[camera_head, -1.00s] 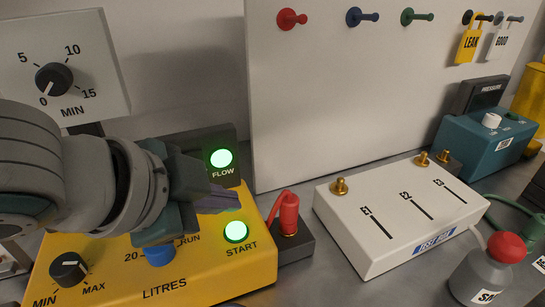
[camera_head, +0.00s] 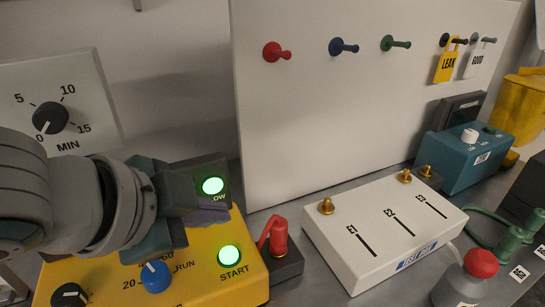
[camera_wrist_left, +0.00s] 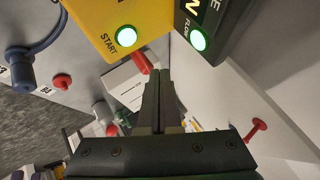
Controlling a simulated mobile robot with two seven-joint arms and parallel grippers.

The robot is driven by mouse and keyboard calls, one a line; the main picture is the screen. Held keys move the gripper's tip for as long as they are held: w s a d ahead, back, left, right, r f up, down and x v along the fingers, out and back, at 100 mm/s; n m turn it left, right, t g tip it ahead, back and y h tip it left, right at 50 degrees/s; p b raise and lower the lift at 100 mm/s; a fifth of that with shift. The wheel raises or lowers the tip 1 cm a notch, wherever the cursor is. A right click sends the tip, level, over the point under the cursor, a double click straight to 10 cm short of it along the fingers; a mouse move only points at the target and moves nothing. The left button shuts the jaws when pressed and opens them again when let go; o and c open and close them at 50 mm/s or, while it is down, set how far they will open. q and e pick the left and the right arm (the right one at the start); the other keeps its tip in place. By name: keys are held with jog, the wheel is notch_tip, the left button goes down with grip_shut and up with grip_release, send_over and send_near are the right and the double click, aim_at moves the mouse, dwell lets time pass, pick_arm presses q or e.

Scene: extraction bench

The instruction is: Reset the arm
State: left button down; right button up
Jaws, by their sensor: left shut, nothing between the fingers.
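My left gripper (camera_head: 210,212) reaches in from the left over the yellow box (camera_head: 225,283) and partly hides the dark flow unit behind it. Its fingers are closed together with nothing between them, as the left wrist view also shows (camera_wrist_left: 160,80). The green START light (camera_head: 230,257) and the green FLOW light (camera_head: 213,186) are both lit. They also show in the left wrist view, START (camera_wrist_left: 126,36) and FLOW (camera_wrist_left: 197,40). My right gripper is not in view.
A red plug (camera_head: 278,238) sits in a dark block beside the yellow box. A white box with brass posts (camera_head: 385,235) stands to the right, below a white panel (camera_head: 330,120) with coloured pegs.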

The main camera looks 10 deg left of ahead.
pick_arm(q)
jog(key=s+a+n+g+y+p, duration=0.1)
jog(key=s+a+n+g+y, duration=0.15)
jog(key=s+n, duration=0.55)
jog(key=s+a+n+g+y+p, duration=0.1)
jog(key=s+a+n+g, duration=0.25)
jog(key=s, duration=0.85)
notch_tip(320, 180, up, 33)
jog(key=t+p, duration=0.1)
jog(key=p, duration=3.2)
jog(key=shift+w+p, duration=0.25)
jog(key=shift+p, duration=0.05)
